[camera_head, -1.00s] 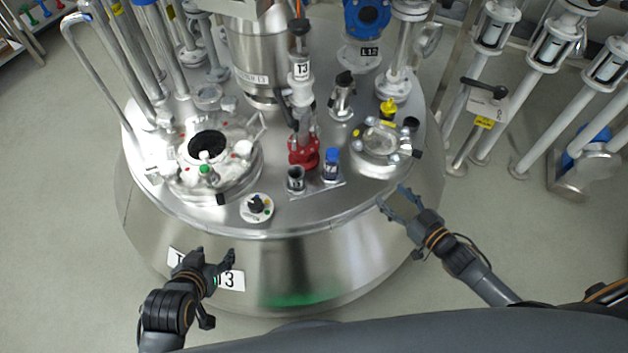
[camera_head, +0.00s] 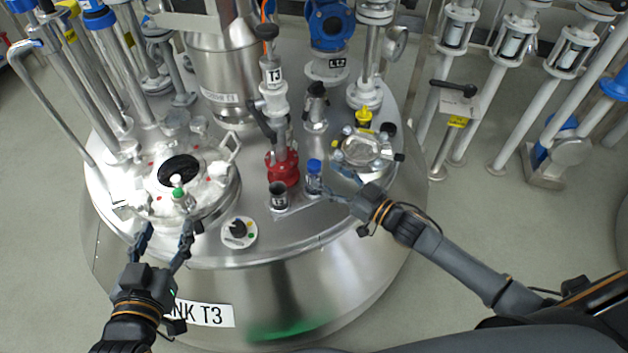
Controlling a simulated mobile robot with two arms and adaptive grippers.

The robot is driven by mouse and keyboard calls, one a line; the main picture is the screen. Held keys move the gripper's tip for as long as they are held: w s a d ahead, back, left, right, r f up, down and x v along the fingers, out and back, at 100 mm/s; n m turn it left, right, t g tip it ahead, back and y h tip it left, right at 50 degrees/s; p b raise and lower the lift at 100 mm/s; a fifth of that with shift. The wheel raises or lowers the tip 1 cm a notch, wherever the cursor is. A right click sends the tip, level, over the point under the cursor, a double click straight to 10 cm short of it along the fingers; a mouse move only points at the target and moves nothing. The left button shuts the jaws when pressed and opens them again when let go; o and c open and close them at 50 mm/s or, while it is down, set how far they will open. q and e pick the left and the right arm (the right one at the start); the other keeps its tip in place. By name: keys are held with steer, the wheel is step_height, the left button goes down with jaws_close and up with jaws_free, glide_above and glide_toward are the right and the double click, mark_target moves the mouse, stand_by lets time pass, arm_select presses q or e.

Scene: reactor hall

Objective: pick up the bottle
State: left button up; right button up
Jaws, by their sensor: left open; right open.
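The bottle (camera_head: 314,178) is small and clear with a blue cap. It stands upright on a small tray (camera_head: 297,203) on the tank top, right of a dark open cup (camera_head: 279,196). My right gripper (camera_head: 335,180) is open just right of the bottle, its fingers pointing left towards it. I cannot tell whether a finger touches the bottle. My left gripper (camera_head: 166,232) is open and empty at the tank's front left edge, below a green-capped fitting (camera_head: 178,189).
A black knob (camera_head: 238,231) sits at the front left. The front rim right of it is clear.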

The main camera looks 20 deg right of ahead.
mark_target(320, 171)
steer(key=x, duration=0.1)
steer(key=b+x, duration=0.1)
steer(key=x, duration=0.2)
steer(key=shift+w+d+f+b, duration=0.15)
steer(key=shift+w+f+b, duration=0.15)
steer(key=shift+b, duration=0.1)
arm_select(q)
step_height(320, 171, up, 8)
steer(key=d+t+h, duration=0.1)
steer(key=t, duration=0.4)
steer(key=shift+w+d+r+h, duration=0.2)
steer(key=shift+w+r+h, duration=0.05)
steer(key=shift+w+h, duration=0.05)
arm_select(e)
steer(key=shift+w+a, duration=0.3)
steer(key=shift+w, duration=0.1)
steer(key=shift+r, duration=0.1)
jaws_close()
